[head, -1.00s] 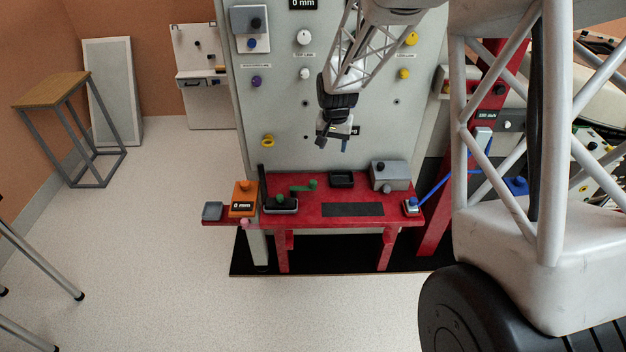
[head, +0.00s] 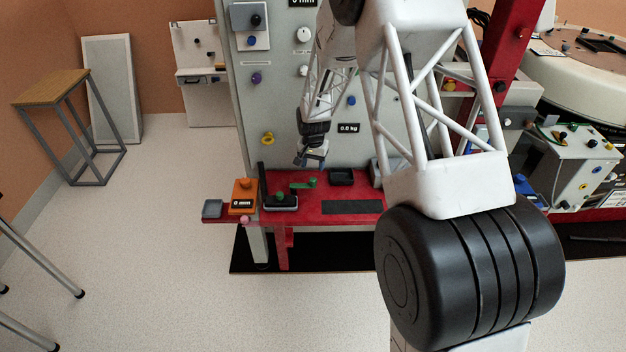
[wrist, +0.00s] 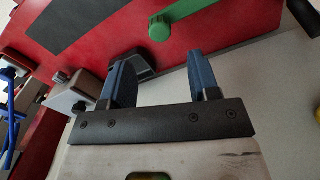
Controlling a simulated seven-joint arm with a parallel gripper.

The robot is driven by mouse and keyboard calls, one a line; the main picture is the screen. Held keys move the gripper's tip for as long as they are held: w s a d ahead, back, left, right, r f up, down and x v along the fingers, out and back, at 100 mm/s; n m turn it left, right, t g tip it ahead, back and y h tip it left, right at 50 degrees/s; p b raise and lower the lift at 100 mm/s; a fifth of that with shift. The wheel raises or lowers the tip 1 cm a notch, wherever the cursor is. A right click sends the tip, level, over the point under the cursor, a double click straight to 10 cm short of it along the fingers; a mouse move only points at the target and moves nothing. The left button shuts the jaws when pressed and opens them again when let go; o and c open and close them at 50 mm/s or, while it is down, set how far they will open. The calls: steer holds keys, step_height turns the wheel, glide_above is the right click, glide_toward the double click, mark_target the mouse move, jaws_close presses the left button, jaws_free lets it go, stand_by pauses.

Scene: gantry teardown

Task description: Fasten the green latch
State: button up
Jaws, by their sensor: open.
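The green latch (head: 304,184) is a flat bar with a round knob, lying on the red table (head: 370,191). In the wrist view the latch's round knob (wrist: 159,28) is at the top middle, and its bar (wrist: 220,13) runs toward the upper right. My gripper (head: 311,163) hangs just above the table, above and behind the latch. In the wrist view my gripper (wrist: 160,65) is open and empty, with its two blue fingers apart. The knob lies beyond the gap between the fingertips, not between the fingers.
A small black tray (head: 342,177) is right of the latch; it shows partly behind the left finger in the wrist view. A black holder (head: 281,203) with a green knob and an orange box (head: 244,191) stand left. A pale panel (head: 281,120) rises behind the table.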

mark_target(313, 179)
stand_by(0.3)
steer(key=shift+f, duration=3.85)
jaws_close()
